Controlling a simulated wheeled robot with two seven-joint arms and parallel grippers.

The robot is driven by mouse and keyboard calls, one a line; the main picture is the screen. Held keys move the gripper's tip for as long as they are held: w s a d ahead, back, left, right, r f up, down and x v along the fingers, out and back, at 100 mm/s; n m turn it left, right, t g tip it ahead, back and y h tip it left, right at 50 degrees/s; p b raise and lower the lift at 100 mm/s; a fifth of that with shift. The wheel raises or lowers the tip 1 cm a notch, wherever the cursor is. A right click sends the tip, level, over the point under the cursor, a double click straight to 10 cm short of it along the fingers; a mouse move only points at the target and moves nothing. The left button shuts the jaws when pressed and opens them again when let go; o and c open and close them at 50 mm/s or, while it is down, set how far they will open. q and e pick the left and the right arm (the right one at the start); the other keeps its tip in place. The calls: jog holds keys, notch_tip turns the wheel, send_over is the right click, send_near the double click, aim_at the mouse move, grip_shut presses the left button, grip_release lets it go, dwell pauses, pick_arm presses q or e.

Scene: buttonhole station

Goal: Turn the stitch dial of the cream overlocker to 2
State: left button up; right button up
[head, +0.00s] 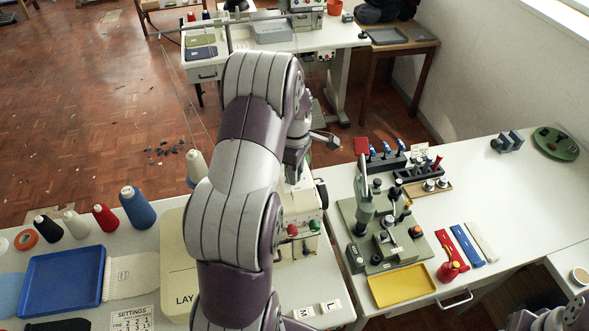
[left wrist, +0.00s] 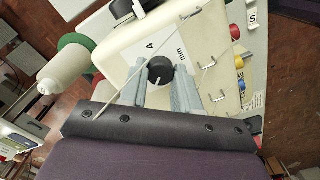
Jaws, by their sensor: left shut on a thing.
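The cream overlocker (head: 301,207) stands at the right end of the left table, largely hidden behind my left arm in the head view. In the left wrist view its cream body (left wrist: 128,38) carries a black round stitch dial (left wrist: 160,70) on a white plate marked "4" and "mm". The two grey fingers of my left gripper (left wrist: 161,84) are shut on the dial, one on each side. The dial's setting is too small to read. In the head view a part of my right arm shows at the bottom right corner; its jaws cannot be made out.
A cream thread cone (left wrist: 66,72) stands close beside the overlocker. Red and green knobs (head: 292,230) sit on its front. Thread cones (head: 137,207) and a blue tray (head: 62,281) are to the left. A green-grey fixture (head: 386,232) and yellow tray (head: 402,286) are to the right.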

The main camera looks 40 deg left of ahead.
pick_arm(q)
jog(key=shift+w+a+r, duration=0.1)
jog(key=shift+w+r, duration=0.1)
jog(key=shift+r, duration=0.05)
jog(key=o, duration=1.1)
jog(key=shift+c, duration=0.2)
jog(key=shift+s, duration=0.1)
jog(key=shift+f, duration=0.1)
notch_tip(320, 180, up, 4)
jog(key=shift+f+b, duration=0.1)
jog(key=shift+b, duration=0.8)
notch_tip(320, 180, up, 9)
jog(key=p, duration=0.5)
